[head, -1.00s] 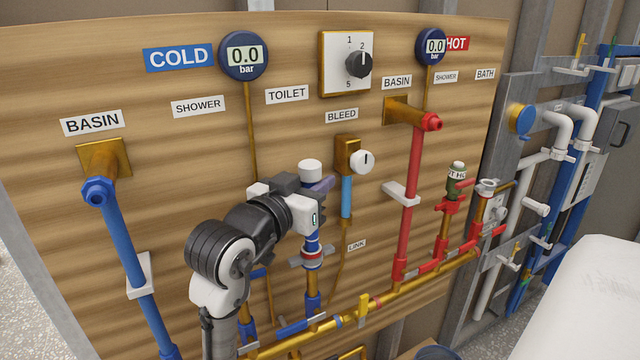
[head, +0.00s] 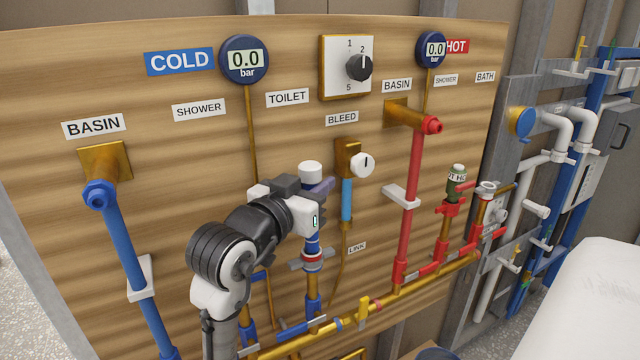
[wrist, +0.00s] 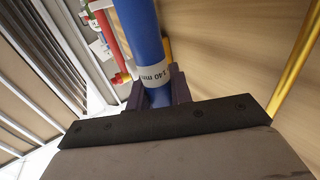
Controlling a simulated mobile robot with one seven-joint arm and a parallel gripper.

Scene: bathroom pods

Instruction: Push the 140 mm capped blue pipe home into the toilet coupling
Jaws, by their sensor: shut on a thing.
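My gripper (head: 318,188) is shut around the upper part of the upright blue pipe (head: 313,241), under the TOILET label. A white cap (head: 311,172) tops the pipe above the jaws. In the wrist view the blue pipe (wrist: 140,28) stands between the dark jaws (wrist: 158,92) and carries a white 140 mm label (wrist: 153,75). Below my gripper, the pipe meets the toilet coupling (head: 313,258), which has red and white bands, beside a grey clip. The pipe looks in line with it. How deep the pipe end sits cannot be told.
The wooden panel (head: 220,140) is close behind my gripper. The bleed valve (head: 348,160) with its light-blue tube stands just right. A red pipe (head: 414,190) is farther right, and a blue basin pipe (head: 135,260) is at left. A brass manifold (head: 380,302) runs below.

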